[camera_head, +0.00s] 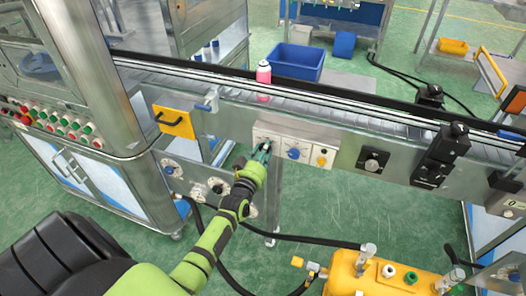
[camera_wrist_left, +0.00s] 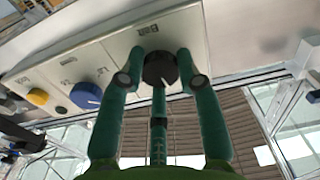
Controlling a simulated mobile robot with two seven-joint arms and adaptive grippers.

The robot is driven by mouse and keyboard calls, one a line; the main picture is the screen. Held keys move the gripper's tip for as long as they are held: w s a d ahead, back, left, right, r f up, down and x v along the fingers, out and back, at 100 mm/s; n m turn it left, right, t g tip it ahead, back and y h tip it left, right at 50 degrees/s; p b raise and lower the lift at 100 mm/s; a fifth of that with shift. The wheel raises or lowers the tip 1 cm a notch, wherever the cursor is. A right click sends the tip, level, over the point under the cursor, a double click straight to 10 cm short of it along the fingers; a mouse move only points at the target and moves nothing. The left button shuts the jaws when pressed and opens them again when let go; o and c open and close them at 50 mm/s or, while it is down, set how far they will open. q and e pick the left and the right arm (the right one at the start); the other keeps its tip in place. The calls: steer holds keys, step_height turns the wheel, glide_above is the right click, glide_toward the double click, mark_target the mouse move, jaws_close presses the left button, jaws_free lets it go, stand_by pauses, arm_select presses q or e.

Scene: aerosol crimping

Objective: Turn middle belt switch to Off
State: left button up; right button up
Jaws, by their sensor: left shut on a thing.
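A pale switch panel (camera_head: 321,150) is fixed to the side of the conveyor. It carries a black knob, a blue knob (camera_head: 293,153) and a yellow knob (camera_head: 321,161). My left gripper (camera_head: 263,152) is at the panel's left end and covers most of the black knob in the head view. In the left wrist view the black knob (camera_wrist_left: 159,68) sits between the green fingers (camera_wrist_left: 157,76), with a printed label above it. The fingers are shut on it. The blue knob (camera_wrist_left: 86,95) and yellow knob (camera_wrist_left: 38,97) are apart from the fingers. My right gripper is not in view.
A pink bottle with a white cap (camera_head: 264,80) stands on the conveyor (camera_head: 225,88) above the panel. A yellow handled plate (camera_head: 173,121) is left of the panel. A black knob on a metal plate (camera_head: 373,160) is to the right. Yellow equipment (camera_head: 385,276) stands below.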

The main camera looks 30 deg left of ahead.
arm_select(q)
steer(key=shift+f+n, duration=0.15)
steer(key=shift+n, duration=3.95)
steer(key=o, duration=1.1)
steer(key=shift+o, duration=0.2)
steer(key=shift+s, duration=0.1)
steer(key=v, duration=1.2)
steer(key=shift+d, duration=0.1)
